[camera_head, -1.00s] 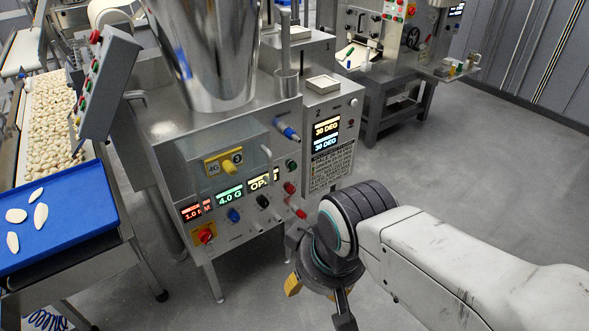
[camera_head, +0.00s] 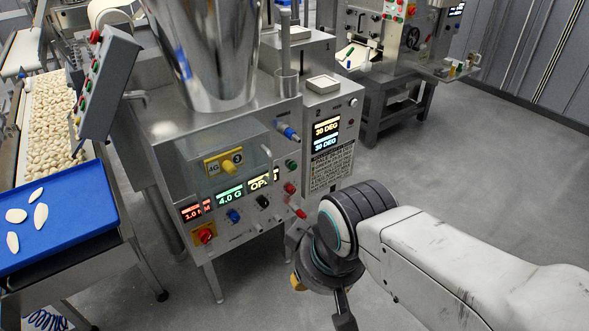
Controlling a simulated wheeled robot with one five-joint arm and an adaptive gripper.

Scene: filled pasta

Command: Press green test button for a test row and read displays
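The steel filling machine (camera_head: 180,140) stands in the middle with a control panel on its front. A dark green button (camera_head: 292,165) sits at the panel's upper right. The panel's lit displays are a red one (camera_head: 195,210) reading about 1.0, partly covered by a knob, a green one (camera_head: 230,196) reading 4.0 G and a pale one (camera_head: 260,181) starting "OP", partly blocked. On the side box, a yellow display (camera_head: 326,128) and a blue display (camera_head: 326,144) both read 30 DEG. My gripper (camera_head: 316,282) hangs low, right of the panel, apart from the buttons. Its fingers are partly hidden.
A red mushroom button (camera_head: 205,235) and several coloured knobs share the panel. A blue tray (camera_head: 58,222) with pasta pieces is at the left, beside a tilted grey button box (camera_head: 108,85). Another machine (camera_head: 400,70) stands behind. The floor at the right is clear.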

